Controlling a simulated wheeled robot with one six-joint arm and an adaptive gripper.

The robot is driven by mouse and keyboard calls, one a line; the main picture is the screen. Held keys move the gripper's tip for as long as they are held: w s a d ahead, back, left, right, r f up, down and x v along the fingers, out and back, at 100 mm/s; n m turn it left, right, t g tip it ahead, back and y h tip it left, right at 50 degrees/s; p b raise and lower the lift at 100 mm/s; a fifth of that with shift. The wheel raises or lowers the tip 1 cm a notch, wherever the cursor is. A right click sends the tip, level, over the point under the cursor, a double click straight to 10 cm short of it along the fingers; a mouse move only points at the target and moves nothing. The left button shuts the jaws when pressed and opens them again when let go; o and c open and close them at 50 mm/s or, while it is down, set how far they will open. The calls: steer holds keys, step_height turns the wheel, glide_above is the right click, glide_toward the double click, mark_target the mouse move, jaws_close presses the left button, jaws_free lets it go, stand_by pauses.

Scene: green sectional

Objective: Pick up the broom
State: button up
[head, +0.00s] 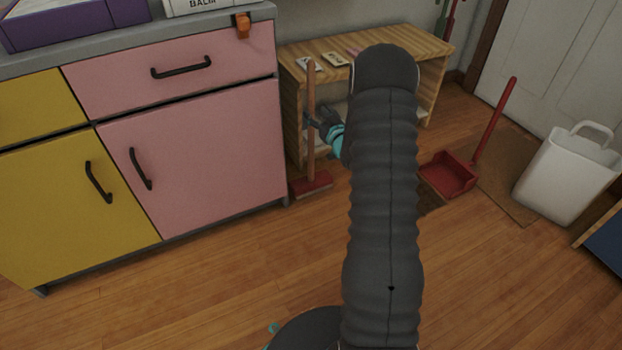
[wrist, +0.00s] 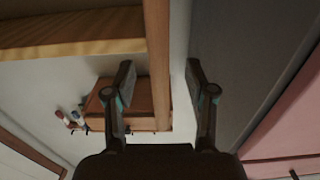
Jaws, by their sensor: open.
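The broom has a wooden handle (head: 311,100) and a red head (head: 312,186). It stands upright on the floor between the pink cabinet and the wooden shelf. My gripper (head: 315,121) is open beside the upper half of the handle. In the wrist view the handle (wrist: 158,50) runs between the two open fingers of my gripper (wrist: 160,78), with a gap on each side. I cannot tell how deep it sits between them. My dark arm hides part of the shelf.
The pink cabinet (head: 195,150) is close on the left, and the low wooden shelf (head: 437,62) is right behind. A red dustpan (head: 449,175) and a white bin (head: 568,172) stand at the right. The wood floor (head: 230,275) in front is clear.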

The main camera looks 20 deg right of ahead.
mark_target(313, 108)
steer(key=w, duration=0.5)
jaws_close()
